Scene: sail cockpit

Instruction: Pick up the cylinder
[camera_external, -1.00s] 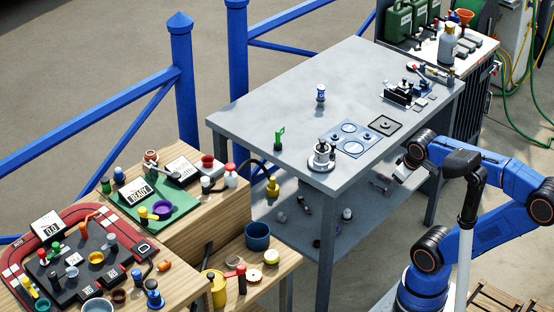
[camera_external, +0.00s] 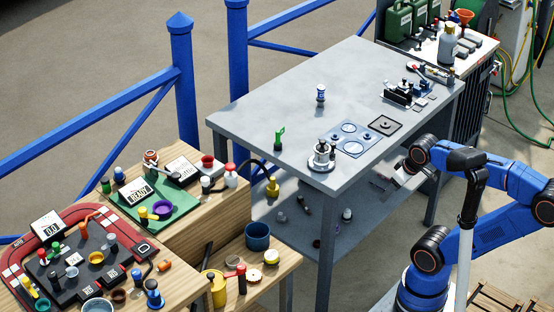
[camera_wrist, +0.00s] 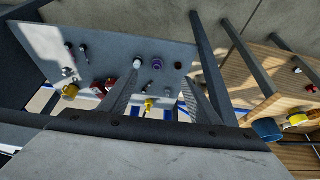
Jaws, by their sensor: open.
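My gripper (camera_wrist: 160,100) is open and empty. Its two dark fingers frame part of the lower shelf (camera_wrist: 130,48) in the wrist view. Several small round or cylindrical items lie on that shelf, and I cannot tell which is the cylinder. They include a white-topped piece (camera_wrist: 137,63), a purple ring-topped piece (camera_wrist: 157,63) and a dark piece (camera_wrist: 178,65), all beyond the fingertips. In the external view my gripper is beside the grey table's (camera_external: 300,85) right edge, partly hidden by my arm.
A yellow mug (camera_wrist: 70,91) stands at the shelf's left side. The table's legs (camera_wrist: 208,65) and top edge bound the space around my gripper. The wooden bench (camera_external: 215,205) at left is crowded. A silver device (camera_external: 322,158) and several fittings (camera_external: 403,92) occupy the tabletop.

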